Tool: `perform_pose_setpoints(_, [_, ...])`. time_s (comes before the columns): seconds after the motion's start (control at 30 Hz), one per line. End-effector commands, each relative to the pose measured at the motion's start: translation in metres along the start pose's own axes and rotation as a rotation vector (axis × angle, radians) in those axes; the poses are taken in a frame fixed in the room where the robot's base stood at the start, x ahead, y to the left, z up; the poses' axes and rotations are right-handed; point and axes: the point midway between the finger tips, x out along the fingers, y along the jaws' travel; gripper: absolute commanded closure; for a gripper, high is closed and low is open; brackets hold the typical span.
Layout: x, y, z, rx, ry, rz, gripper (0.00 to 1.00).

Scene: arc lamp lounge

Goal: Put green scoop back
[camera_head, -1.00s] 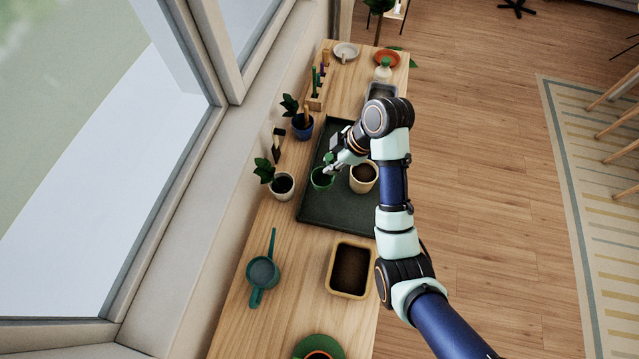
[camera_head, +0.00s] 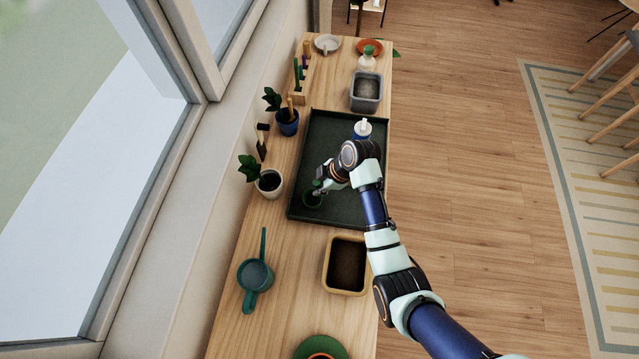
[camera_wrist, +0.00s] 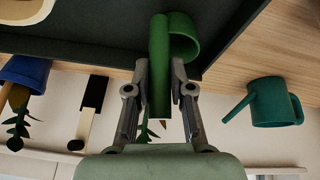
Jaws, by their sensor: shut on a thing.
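The green scoop (camera_head: 313,200) is in my gripper (camera_head: 319,187), over the near left part of the dark tray (camera_head: 345,128). In the wrist view my gripper (camera_wrist: 170,88) is shut on the scoop's straight handle. The scoop's round cup (camera_wrist: 183,38) is beside the handle at the top. I cannot tell whether the scoop touches the tray. A wooden rack (camera_head: 299,98) with several upright tools stands by the window side, beyond the potted plants.
A brown planter box (camera_head: 346,265) and a teal watering can (camera_head: 256,274) stand nearer. Potted plants (camera_head: 269,183) (camera_head: 287,122) line the window side. The wrist view shows a cream pot (camera_wrist: 22,12) at top left.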

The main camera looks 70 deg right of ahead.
Motion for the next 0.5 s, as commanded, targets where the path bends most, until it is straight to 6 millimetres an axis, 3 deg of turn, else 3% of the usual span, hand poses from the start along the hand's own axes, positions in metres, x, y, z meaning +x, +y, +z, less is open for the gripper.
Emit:
perform_pose_setpoints(0.27, [0.0024, -0.0001, 0.0011, 0.000, 0.000, 0.001, 1.00])
perform_pose_setpoints(0.3, [0.0014, 0.0001, 0.0006, 0.000, 0.000, 0.001, 0.72])
perform_pose_setpoints(0.4, [0.0013, 0.0001, 0.0005, 0.000, 0.000, 0.001, 0.55])
perform_pose_setpoints(0.5, [0.0012, 0.0001, 0.0005, 0.000, 0.000, 0.001, 0.53])
